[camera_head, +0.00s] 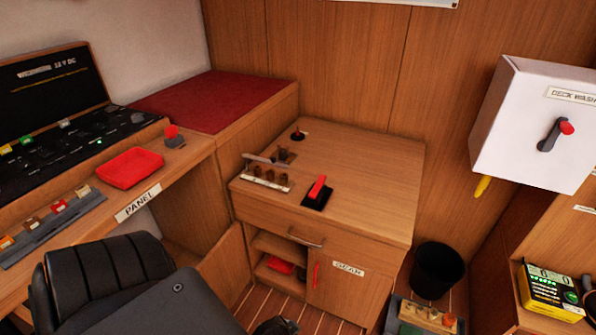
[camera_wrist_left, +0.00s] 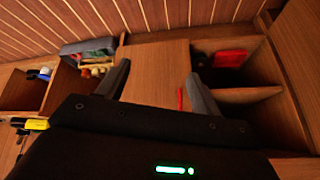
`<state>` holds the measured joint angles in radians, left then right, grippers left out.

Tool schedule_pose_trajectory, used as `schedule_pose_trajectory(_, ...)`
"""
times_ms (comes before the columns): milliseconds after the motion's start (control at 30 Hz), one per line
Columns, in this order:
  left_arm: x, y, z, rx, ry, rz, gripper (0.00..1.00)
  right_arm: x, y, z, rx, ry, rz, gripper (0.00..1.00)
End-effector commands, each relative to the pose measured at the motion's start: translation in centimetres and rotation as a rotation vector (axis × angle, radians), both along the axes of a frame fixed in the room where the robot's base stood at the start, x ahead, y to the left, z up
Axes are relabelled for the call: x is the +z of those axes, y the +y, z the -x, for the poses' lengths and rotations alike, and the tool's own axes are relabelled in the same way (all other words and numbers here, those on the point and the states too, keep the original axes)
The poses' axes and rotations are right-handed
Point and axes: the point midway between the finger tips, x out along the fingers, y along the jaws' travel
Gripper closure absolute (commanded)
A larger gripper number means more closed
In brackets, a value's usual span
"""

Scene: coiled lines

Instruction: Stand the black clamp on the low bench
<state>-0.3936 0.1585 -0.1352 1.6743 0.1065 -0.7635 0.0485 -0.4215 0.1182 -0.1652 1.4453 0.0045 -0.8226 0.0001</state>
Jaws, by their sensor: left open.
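A smaller black piece with a red tip (camera_head: 298,134) stands farther back there. I cannot tell which surface is the low bench. My left gripper (camera_wrist_left: 158,87) is open and empty in the left wrist view, its fingers in front of the cabinet door with the red handle (camera_wrist_left: 180,98). In the head view my dark arm hides most of it. My right gripper is not in view.
The cabinet's open shelves hold a red item (camera_wrist_left: 230,58). A black bin (camera_head: 436,270) and a tray of small pieces (camera_head: 425,316) are at right. The cabinet top's right half is clear.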

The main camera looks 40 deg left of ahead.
Motion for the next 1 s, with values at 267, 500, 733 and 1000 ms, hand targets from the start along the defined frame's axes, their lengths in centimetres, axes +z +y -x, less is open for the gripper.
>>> schedule_pose_trajectory(267, 21.7, 9.0, -14.5, 0.211, -0.711, -0.051, 0.35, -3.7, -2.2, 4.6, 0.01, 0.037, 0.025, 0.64)
schedule_pose_trajectory(500, 32.4, 12.3, -16.9, 0.282, -1.031, -0.064, 0.35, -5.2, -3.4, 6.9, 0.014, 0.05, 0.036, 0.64)
schedule_pose_trajectory(733, 33.5, 12.8, -17.4, 0.289, -1.068, -0.065, 0.35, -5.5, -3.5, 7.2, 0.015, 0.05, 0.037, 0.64)
schedule_pose_trajectory(1000, 33.4, 14.1, -21.2, 0.288, -1.065, -0.065, 0.35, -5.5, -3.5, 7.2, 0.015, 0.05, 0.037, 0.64)
